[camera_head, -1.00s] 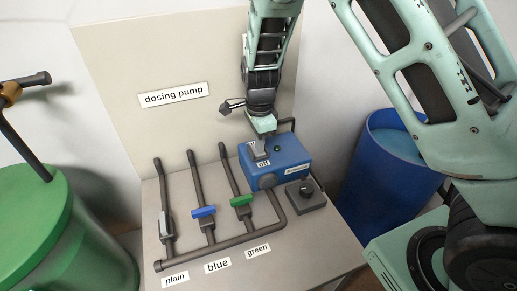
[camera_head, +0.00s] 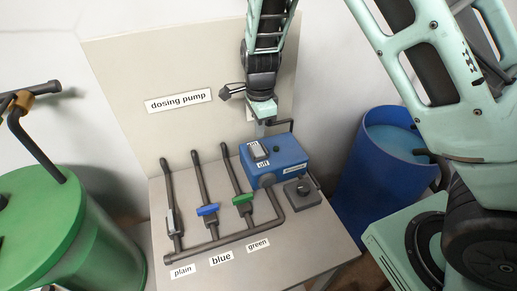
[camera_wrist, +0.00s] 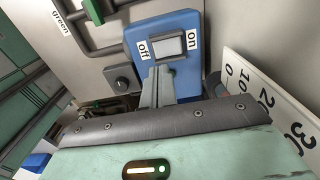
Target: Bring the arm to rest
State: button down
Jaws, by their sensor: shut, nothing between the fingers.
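My gripper (camera_head: 260,130) is shut and empty, pointing down just above and behind the blue dosing pump (camera_head: 287,160). In the wrist view its closed fingertips (camera_wrist: 157,76) appear in front of the pump (camera_wrist: 190,22), near the grey rocker switch (camera_wrist: 170,46). The switch lies between an "off" label and an "on" label. The rocker also shows in the head view (camera_head: 259,151). A small gap appears between the fingers and the pump, but I cannot tell its exact size.
Three valves labelled plain (camera_head: 174,224), blue (camera_head: 207,210) and green (camera_head: 243,199) stand on the manifold left of the pump. A dark knob box (camera_head: 302,193) is at its front right. A blue barrel (camera_head: 385,170) stands right, a green tank (camera_head: 75,235) left. A back panel (camera_head: 130,70) rises behind.

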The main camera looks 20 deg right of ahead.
dwell(0.3)
jog(key=s+a+r+n+y+b, duration=0.25)
jog(key=s+a+n+b, duration=0.45)
jog(key=s+n, duration=0.6)
jog(key=s+r+n+h+b, duration=0.1)
jog(key=s+n+h+b, duration=0.1)
jog(key=s+n, duration=1)
jog(key=s+b, duration=0.1)
jog(key=s, duration=0.3)
jog(key=shift+d+n, duration=0.35)
jog(key=shift+n, duration=0.05)
